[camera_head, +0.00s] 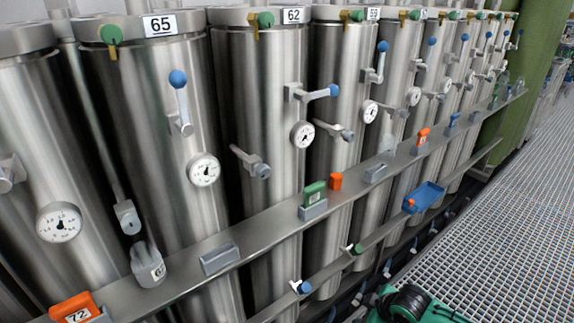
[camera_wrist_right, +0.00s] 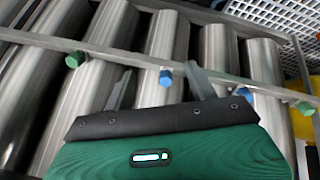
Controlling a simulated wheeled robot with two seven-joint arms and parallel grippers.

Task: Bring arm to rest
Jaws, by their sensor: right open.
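My right gripper (camera_wrist_right: 159,68) shows in the right wrist view, its two grey fingers spread apart with nothing between them. Beyond the fingers are the lower parts of steel vessels and a blue-capped valve (camera_wrist_right: 166,78), which lies in line with the gap. I cannot tell the distance to it. In the head view, a green and black part of my arm (camera_head: 405,304) shows at the bottom edge, in front of the vessels, with no fingers visible. My left gripper is in neither view.
Steel vessels, including one labelled 65 (camera_head: 160,120), stand in a row with projecting valves and gauges. The grating floor (camera_head: 500,220) is clear.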

